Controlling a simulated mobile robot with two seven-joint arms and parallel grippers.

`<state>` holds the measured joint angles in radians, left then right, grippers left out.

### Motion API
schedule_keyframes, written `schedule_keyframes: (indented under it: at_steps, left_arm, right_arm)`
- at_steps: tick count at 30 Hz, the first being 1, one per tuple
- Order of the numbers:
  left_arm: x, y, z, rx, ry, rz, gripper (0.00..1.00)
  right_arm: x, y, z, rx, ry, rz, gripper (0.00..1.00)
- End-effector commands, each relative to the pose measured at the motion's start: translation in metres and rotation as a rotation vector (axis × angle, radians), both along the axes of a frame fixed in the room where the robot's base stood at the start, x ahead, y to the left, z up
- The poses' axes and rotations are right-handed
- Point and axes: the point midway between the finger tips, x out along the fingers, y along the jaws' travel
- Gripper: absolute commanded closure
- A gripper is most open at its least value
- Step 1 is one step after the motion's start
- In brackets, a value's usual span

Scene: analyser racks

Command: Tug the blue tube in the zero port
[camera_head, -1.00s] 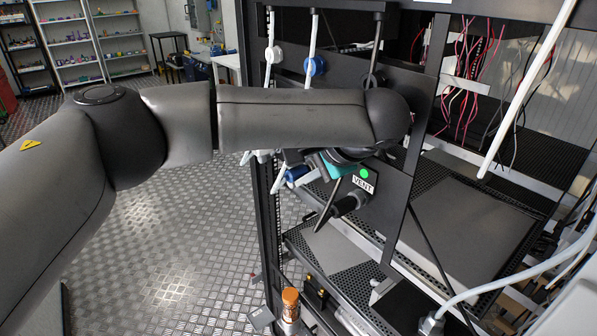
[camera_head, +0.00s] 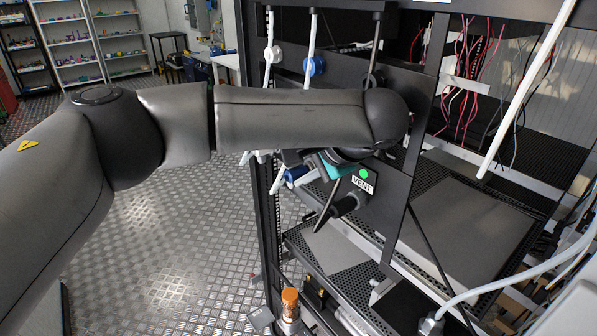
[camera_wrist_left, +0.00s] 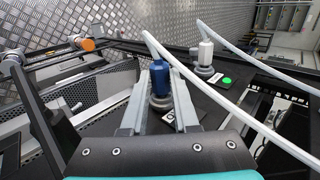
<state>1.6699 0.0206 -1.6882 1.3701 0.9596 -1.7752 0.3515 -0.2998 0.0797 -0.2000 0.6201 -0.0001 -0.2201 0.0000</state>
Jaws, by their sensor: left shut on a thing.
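In the left wrist view, the blue tube's plug (camera_wrist_left: 160,82) stands in a round grey port on a dark panel (camera_wrist_left: 110,117). My left gripper (camera_wrist_left: 160,100) is shut on this blue plug, with one finger on each side. In the head view, the blue plug (camera_head: 297,174) shows below my left forearm. My left gripper is mostly hidden there behind my own arm; its teal band (camera_head: 335,166) shows. I cannot read a zero label at the port. My right gripper is in neither view.
A white plug (camera_wrist_left: 206,52) stands beside the blue one, near a green dot (camera_wrist_left: 227,83). White tubes (camera_wrist_left: 235,103) cross close by. In the head view, a black plug (camera_head: 345,205) sits by the VENT label (camera_head: 363,184). An orange-capped container (camera_head: 290,298) is lower down.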

Motion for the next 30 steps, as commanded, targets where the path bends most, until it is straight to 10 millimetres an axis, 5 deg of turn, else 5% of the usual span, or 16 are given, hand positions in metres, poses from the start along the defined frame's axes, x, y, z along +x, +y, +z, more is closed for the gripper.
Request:
schedule_keyframes:
  at_steps: [10, 11, 20, 30]
  left_arm:
    - [0.0002, 0.0004, -0.0016, 0.005, 0.007, 0.006, 1.00]
    - [0.0002, 0.0004, -0.0016, 0.005, 0.007, 0.006, 0.71]
    - [0.0006, -0.0003, -0.0009, 0.003, 0.004, 0.004, 0.37]
    - [-0.0018, -0.0031, 0.0025, 0.002, 0.002, 0.001, 0.37]
  right_arm:
    - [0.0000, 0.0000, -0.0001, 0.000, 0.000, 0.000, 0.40]
    - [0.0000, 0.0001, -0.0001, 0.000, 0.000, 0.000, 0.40]
    - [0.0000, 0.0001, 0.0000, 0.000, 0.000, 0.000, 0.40]
    - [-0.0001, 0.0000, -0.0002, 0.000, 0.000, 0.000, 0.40]
